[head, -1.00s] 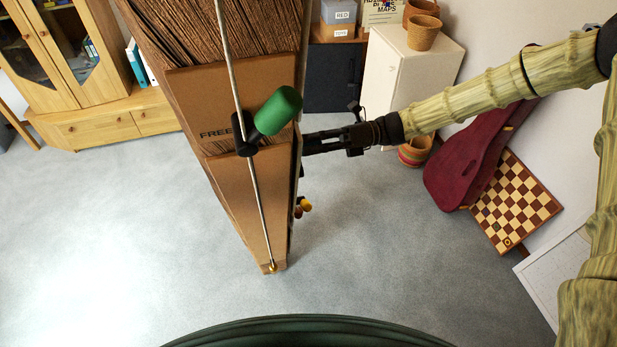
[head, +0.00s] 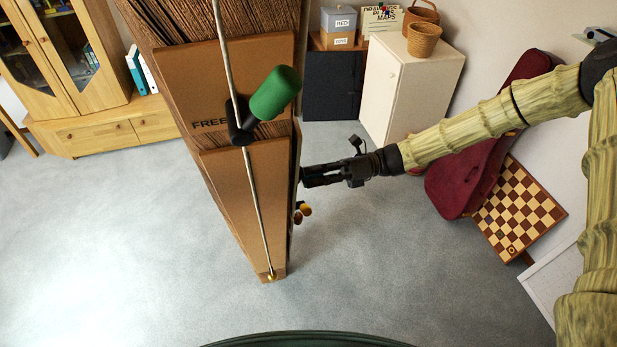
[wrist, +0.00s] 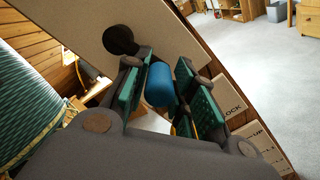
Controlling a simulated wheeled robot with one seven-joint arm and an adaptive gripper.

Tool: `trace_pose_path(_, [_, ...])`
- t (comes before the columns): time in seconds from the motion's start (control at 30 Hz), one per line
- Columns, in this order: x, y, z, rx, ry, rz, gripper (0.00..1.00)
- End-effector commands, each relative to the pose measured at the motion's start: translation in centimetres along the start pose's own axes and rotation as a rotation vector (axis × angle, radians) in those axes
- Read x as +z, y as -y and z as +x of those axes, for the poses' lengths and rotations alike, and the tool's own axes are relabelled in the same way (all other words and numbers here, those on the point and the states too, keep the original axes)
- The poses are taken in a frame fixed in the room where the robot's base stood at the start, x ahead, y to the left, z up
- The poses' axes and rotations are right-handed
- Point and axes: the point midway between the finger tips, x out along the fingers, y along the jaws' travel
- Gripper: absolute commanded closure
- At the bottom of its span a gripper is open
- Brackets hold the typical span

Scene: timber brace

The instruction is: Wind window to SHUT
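A blue cylindrical knob (wrist: 160,84) shows in the wrist view in front of a tan board (wrist: 185,40). A black round hub (wrist: 121,40) sits on the board to its upper left. My gripper (wrist: 166,75) has its green-padded fingers parted, one on each side of the blue knob. I cannot tell whether a finger touches it. In the head view my gripper (head: 304,177) is at the right edge of the tall timber piece (head: 222,160). That edge hides the blue knob. A green handle (head: 274,93) on a black hub sits on a thin rod, beside lettering starting "FREE". No window pane is clear.
Small yellow and brown knobs (head: 303,211) stick out below my gripper. A white cabinet (head: 408,85), a dark red case (head: 460,170) and a chessboard (head: 519,207) stand along the right wall. The grey floor (head: 110,240) is open at left and front.

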Motion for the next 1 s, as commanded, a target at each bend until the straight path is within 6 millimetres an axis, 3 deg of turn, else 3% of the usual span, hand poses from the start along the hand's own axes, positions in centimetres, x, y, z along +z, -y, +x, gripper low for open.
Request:
trace_pose_path(0.03, [0.1, 0.0, 0.0, 0.0, 0.0, -0.001, 0.6])
trace_pose_path(0.17, [0.1, 0.0, 0.0, 0.0, 0.0, -0.001, 0.39])
trace_pose_path(0.53, [0.2, 0.0, -0.2, 0.0, 0.001, -0.002, 0.39])
trace_pose_path(1.0, [0.2, 0.0, -3.0, 0.0, 0.002, -0.002, 0.39])
